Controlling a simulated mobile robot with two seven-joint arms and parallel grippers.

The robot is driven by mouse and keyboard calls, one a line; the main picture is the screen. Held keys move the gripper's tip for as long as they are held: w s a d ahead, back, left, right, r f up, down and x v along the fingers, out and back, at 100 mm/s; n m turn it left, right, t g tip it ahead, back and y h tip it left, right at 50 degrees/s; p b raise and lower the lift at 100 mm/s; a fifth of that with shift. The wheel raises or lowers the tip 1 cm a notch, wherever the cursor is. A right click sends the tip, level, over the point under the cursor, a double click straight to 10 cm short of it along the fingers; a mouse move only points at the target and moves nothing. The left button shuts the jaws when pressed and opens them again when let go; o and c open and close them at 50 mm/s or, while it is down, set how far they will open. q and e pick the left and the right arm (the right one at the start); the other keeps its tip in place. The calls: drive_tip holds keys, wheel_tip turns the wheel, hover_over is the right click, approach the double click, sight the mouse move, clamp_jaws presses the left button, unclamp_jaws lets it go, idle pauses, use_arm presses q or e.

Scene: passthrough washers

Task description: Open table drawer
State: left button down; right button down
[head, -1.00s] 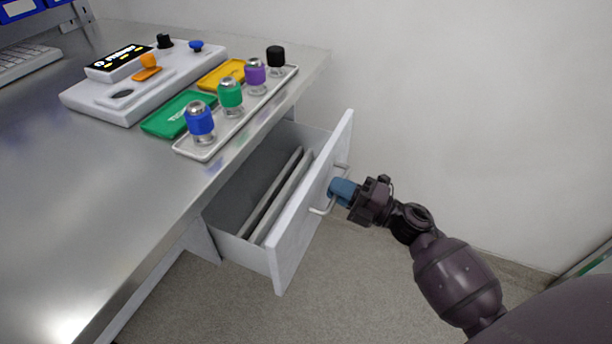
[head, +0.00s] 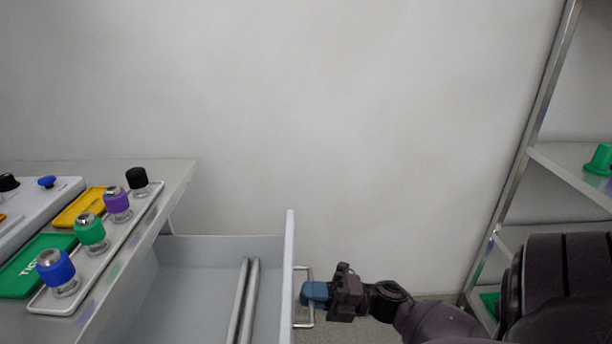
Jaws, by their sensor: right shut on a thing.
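The table drawer (head: 205,250) is pulled well out from under the metal table (head: 178,180). Its grey inside shows, with two long pale bars (head: 243,300) lying in it. The drawer's white front panel (head: 289,270) stands upright at its right end. A metal bar handle (head: 303,325) is on the panel's outer face. My right gripper (head: 306,293), with blue fingertips, is shut on the handle from the right. The fingertips hide part of the handle. My left gripper is not in view.
On the table, a tray (head: 105,262) holds several capped bottles, beside green (head: 35,265) and yellow (head: 80,207) trays and a white device (head: 62,190). A metal shelf rack (head: 545,150) with green items stands at the right. A plain wall is behind.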

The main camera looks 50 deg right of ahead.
drive_tip(key=c, duration=1.2)
unclamp_jaws()
drive_tip(key=v, duration=1)
drive_tip(key=shift+s+d, duration=0.25)
drive_tip(key=shift+s, duration=0.05)
drive_tip(key=shift+f, duration=0.1)
